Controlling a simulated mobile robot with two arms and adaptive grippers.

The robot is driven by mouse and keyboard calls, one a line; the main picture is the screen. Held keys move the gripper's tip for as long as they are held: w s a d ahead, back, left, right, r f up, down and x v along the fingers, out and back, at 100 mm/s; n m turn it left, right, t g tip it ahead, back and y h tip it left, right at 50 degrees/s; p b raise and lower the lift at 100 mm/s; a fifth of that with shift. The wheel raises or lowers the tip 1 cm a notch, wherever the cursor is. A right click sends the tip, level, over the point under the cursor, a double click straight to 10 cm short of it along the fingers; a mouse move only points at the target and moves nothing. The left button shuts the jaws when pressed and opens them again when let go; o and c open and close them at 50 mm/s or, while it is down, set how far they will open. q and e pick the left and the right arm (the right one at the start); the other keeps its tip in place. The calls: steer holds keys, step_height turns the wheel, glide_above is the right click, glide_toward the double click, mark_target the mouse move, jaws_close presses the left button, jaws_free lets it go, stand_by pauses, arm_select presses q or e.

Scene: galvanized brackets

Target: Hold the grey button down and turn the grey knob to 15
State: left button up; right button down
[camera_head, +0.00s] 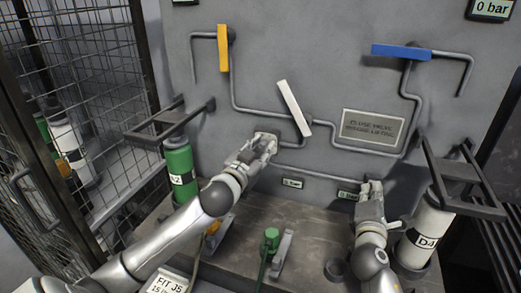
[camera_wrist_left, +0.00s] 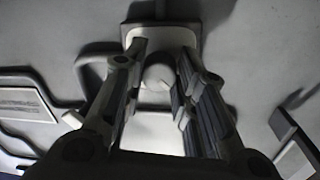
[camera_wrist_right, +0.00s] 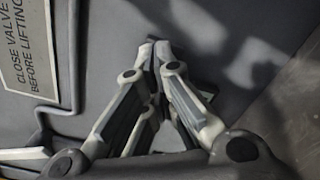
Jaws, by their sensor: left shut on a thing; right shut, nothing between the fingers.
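The grey knob (camera_wrist_left: 158,77) sits on a pale mounting plate (camera_wrist_left: 160,35) on the wall panel. My left gripper (camera_head: 265,142) is at the panel and shut on the knob, with a finger on each side of it; it also shows in the left wrist view (camera_wrist_left: 155,80). Any scale or number on the knob is not readable. My right gripper (camera_head: 371,186) is shut and empty, its tips at the lower right of the panel; in the right wrist view the closed fingertips (camera_wrist_right: 160,52) point at the grey panel surface. The grey button is not visible; whether the tips touch it I cannot tell.
Pipes with a yellow lever (camera_head: 223,48), white lever (camera_head: 294,108) and blue lever (camera_head: 401,51) cross the panel. A sign plate (camera_head: 373,129) is above my right gripper. A green cylinder (camera_head: 179,170) and white cylinder (camera_head: 425,235) flank the bench (camera_head: 320,225). A mesh cage (camera_head: 80,75) stands left.

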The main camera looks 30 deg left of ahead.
arm_select(q)
steer(key=m, duration=0.6)
steer(key=shift+r+g+y, duration=0.1)
steer(key=shift+g+y, duration=0.2)
steer(key=m, duration=0.5)
steer(key=shift+d, duration=0.1)
steer(key=shift+m, duration=0.3)
steer(key=o, duration=1)
steer(key=shift+o, duration=0.2)
